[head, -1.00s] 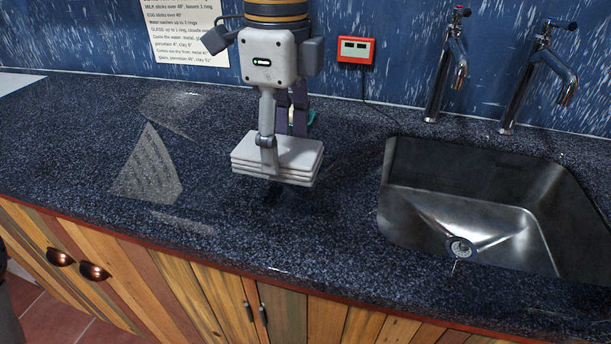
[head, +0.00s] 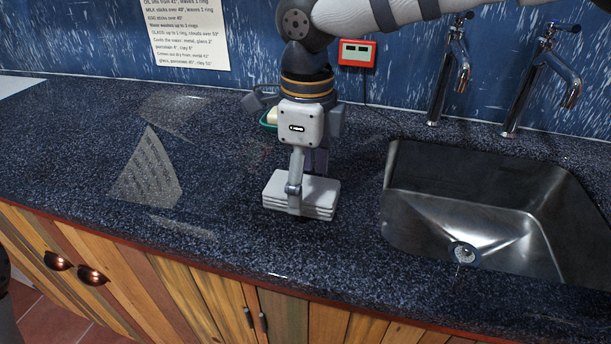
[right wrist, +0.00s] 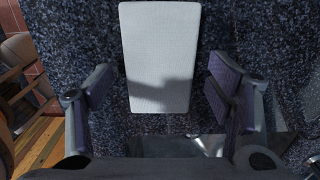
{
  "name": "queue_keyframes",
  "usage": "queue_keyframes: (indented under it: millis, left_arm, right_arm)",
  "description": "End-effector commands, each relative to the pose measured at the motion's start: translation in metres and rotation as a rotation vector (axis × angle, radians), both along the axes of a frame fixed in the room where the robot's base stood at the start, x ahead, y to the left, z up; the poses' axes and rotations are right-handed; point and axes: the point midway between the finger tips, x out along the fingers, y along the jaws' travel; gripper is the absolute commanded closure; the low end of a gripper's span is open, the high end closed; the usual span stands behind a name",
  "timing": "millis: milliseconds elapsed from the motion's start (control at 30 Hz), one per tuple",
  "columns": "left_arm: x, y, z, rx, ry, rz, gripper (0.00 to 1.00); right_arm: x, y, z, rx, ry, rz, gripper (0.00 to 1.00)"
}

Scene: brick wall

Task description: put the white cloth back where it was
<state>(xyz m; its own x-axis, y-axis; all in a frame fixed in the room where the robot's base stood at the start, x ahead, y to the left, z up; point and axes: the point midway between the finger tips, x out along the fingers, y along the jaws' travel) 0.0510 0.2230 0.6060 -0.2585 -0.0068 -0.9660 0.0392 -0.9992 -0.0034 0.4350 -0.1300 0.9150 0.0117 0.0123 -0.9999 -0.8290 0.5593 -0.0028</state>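The white cloth (head: 318,189) is a flat folded stack on the dark speckled counter, left of the sink. In the right wrist view the cloth (right wrist: 160,50) lies lengthwise between my fingers, with a shadow over its lower part. My right gripper (head: 304,184) points down over it, one finger in front of its near side and the other behind. In the right wrist view the fingers of this gripper (right wrist: 161,90) stand apart, with a narrow gap on each side of the cloth. It is open. My left gripper is not in view.
The steel sink (head: 420,205) with two taps (head: 457,70) is to the right. A green dish (head: 266,121) with a pale block is partly hidden behind my right gripper. A red device (head: 357,53) and a paper notice (head: 188,35) are on the wall. The counter (head: 90,150) is clear at left.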

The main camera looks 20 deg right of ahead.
Motion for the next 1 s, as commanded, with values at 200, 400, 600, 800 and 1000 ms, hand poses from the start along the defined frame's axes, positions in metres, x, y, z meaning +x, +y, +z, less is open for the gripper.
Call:
queue_keyframes:
  millis: [200,400,600,800,1000]
  left_arm:
    - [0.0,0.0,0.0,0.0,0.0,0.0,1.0]
    - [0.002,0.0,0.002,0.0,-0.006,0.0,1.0]
    - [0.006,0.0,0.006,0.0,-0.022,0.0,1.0]
    - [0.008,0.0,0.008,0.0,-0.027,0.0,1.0]
    - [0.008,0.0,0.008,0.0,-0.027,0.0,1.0]
  right_arm:
    - [0.0,0.0,0.0,0.0,0.0,0.0,0.24]
    - [0.001,0.0,0.027,0.002,-0.005,-0.001,0.24]
    - [0.0,-0.001,0.083,0.002,-0.006,-0.002,0.24]
    - [-0.001,-0.001,0.117,0.001,-0.001,-0.002,0.24]
    - [-0.001,-0.002,0.123,0.0,0.002,0.0,0.24]
